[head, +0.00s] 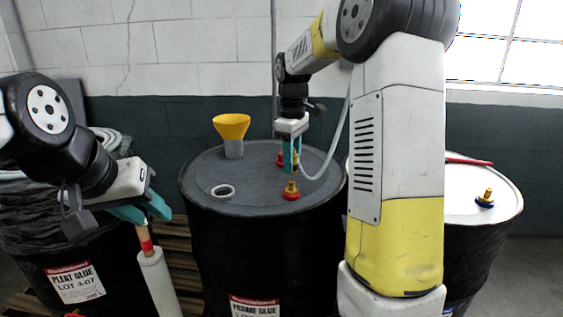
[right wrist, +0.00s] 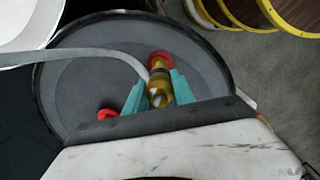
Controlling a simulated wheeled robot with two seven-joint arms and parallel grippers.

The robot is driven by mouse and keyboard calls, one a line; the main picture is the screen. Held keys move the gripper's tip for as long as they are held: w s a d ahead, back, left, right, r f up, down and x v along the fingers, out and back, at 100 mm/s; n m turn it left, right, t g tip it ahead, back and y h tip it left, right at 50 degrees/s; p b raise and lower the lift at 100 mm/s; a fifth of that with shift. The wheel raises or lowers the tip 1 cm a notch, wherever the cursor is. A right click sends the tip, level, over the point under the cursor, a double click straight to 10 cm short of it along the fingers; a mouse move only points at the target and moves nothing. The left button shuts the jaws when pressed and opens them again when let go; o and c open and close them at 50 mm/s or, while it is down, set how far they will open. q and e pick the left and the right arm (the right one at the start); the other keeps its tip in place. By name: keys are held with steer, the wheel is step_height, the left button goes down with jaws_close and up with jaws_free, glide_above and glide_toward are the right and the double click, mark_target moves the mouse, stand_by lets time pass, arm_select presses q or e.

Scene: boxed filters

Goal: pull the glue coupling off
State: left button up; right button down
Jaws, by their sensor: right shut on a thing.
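The brass glue coupling (right wrist: 158,88) sits between the teal fingers of my right gripper (head: 291,158), which is shut on it above the middle drum (head: 240,195). A grey hose (right wrist: 100,56) runs from the coupling. Below the fingertips, a brass fitting with a red base (head: 291,192) stands on the drum lid; its red base also shows in the right wrist view (right wrist: 159,56). I cannot tell whether coupling and fitting still touch. My left gripper (head: 143,212) is at a wooden handle with a red band (head: 146,240), above a pale cylinder (head: 157,280); its grip is unclear.
A yellow funnel (head: 231,126), a white ring (head: 223,191) and a small red part (head: 280,159) are on the middle lid. The left drum is labelled pleat glue (head: 76,280). The right drum (head: 470,225) bears a brass fitting with a blue base (head: 485,198).

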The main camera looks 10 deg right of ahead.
steer(key=shift+r, duration=0.15)
steer(key=shift+r, duration=4.35)
steer(key=shift+s, duration=0.1)
